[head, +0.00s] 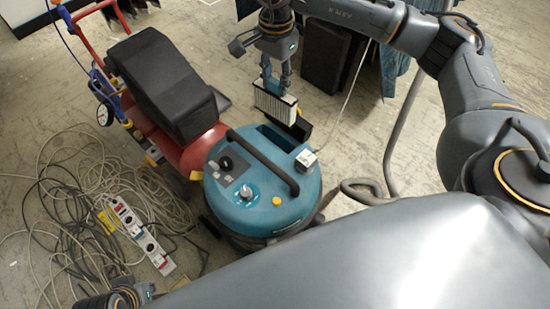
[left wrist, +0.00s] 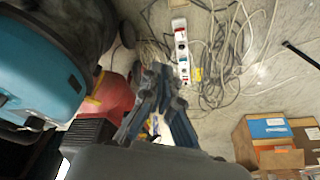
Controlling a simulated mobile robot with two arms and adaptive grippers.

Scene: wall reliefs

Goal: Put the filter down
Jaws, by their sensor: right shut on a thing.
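The filter (head: 274,101) is a pale pleated block with a dark frame, at the top middle of the head view. My right gripper (head: 276,84) is shut on its upper edge and holds it upright, just beyond the teal vacuum machine (head: 245,205). A dark slot shows in the machine's top near the filter; I cannot tell the height between them. A black part (head: 302,129) shows beside the filter's lower right end. My left gripper (left wrist: 157,88) appears empty, its fingertips close together, in the left wrist view; only a bit of that arm shows at the head view's bottom left.
A red compressor (head: 190,153) with a black cover stands left of the machine. Tangled cables (head: 65,205) and a white power strip (head: 140,234) lie on the floor at left. Cardboard boxes (left wrist: 262,137) stand at right in the left wrist view. Floor right of the machine is partly clear.

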